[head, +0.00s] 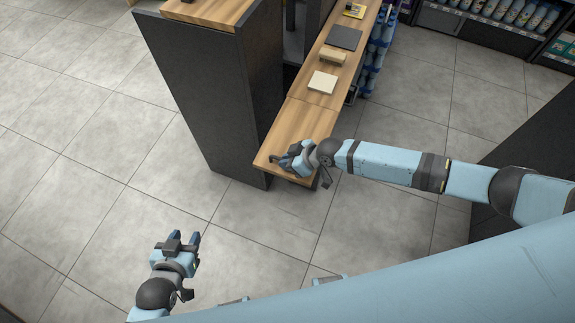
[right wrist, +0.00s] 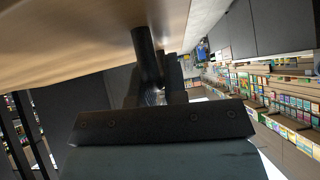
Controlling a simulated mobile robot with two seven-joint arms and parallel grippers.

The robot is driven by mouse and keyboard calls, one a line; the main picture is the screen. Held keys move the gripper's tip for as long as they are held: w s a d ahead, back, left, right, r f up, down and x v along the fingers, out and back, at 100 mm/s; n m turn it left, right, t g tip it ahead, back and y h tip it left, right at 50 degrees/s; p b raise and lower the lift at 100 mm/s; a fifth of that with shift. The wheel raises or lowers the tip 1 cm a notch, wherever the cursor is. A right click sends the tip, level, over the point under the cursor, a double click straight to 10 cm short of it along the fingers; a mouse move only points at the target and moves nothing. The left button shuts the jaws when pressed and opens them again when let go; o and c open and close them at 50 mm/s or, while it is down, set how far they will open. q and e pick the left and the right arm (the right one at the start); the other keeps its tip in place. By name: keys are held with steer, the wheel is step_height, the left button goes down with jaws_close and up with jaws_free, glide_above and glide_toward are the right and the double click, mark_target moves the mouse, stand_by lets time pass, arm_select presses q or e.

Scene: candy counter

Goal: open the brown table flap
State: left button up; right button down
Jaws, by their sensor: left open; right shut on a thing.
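The brown table flap (head: 297,125) is the wooden near end of the long counter in the head view. It lies flat, in line with the counter top behind a thin seam. My right gripper (head: 283,160) is at the flap's near end. In the right wrist view the wood of the flap (right wrist: 70,35) fills the upper left, and a dark round handle bar (right wrist: 147,58) runs from it to my right gripper. The gripper is shut on this bar; its fingertips are mostly hidden. My left gripper (head: 184,240) is open and empty over the floor, away from the flap.
A tall dark panel (head: 215,95) with a wooden top stands left of the flap. The counter beyond holds a pale square block (head: 322,82), a small wooden block (head: 333,57) and a dark flat pad (head: 344,37). Tiled floor (head: 345,225) is clear around the flap's near end.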

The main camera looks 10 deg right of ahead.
steer(key=shift+w+r, duration=0.15)
steer(key=shift+r, duration=0.15)
steer(key=shift+w+r, duration=0.1)
steer(key=c, duration=1.4)
jaws_free()
steer(key=shift+c, duration=0.2)
steer(key=shift+d, duration=0.1)
steer(key=b+v, duration=0.1)
steer(key=v, duration=1.3)
